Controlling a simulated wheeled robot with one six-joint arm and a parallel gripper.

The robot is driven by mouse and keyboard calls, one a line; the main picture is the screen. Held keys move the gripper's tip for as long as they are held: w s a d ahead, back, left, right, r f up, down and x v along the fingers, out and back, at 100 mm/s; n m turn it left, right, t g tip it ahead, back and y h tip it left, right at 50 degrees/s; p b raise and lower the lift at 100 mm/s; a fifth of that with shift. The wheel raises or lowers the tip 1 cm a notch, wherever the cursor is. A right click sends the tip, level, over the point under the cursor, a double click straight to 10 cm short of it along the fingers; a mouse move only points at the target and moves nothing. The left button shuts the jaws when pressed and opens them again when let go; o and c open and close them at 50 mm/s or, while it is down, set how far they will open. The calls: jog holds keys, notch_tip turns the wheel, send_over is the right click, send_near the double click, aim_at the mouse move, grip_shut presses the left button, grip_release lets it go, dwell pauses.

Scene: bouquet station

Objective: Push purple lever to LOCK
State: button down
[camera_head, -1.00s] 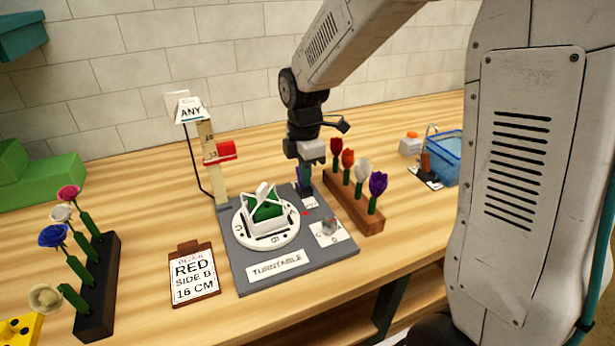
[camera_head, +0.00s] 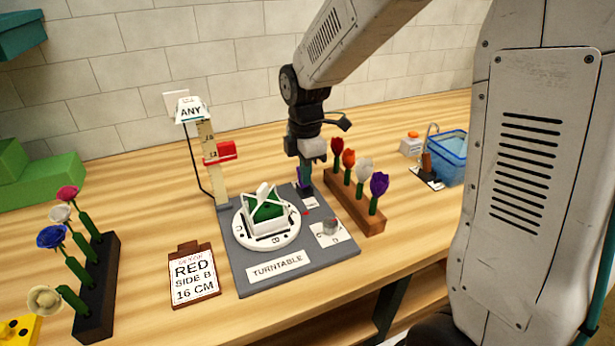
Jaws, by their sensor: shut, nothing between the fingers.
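The purple lever (camera_head: 299,184) stands at the back right of the grey turntable base (camera_head: 241,268), partly hidden by my gripper. My gripper (camera_head: 305,178) is shut, points down, and is right at the lever; I cannot tell whether it touches it. A small white label (camera_head: 311,204) lies in front of the lever, too small to read. The white round turntable (camera_head: 281,241) carries a white frame holder with a green block (camera_head: 266,210) inside.
A rack of tulips (camera_head: 367,217) stands close to the right of my gripper. A post with an ANY sign (camera_head: 191,111) and a red slider (camera_head: 224,152) is at the left.

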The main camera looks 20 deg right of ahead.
notch_tip(320, 180, up, 6)
jog(key=shift+w+r, duration=0.15)
jog(key=shift+r, duration=0.1)
dwell(0.6)
dwell(0.4)
jog(key=s+d+r+m, duration=0.1)
jog(key=s+r+m, duration=0.1)
jog(key=s+m, duration=0.7)
jog(key=s+d+r+m+t, duration=0.1)
jog(key=s+r+m, duration=0.2)
jog(key=s+m, duration=0.6)
jog(key=s, duration=0.8)
jog(key=shift+s+d, duration=0.35)
jog(key=shift+d, duration=0.05)
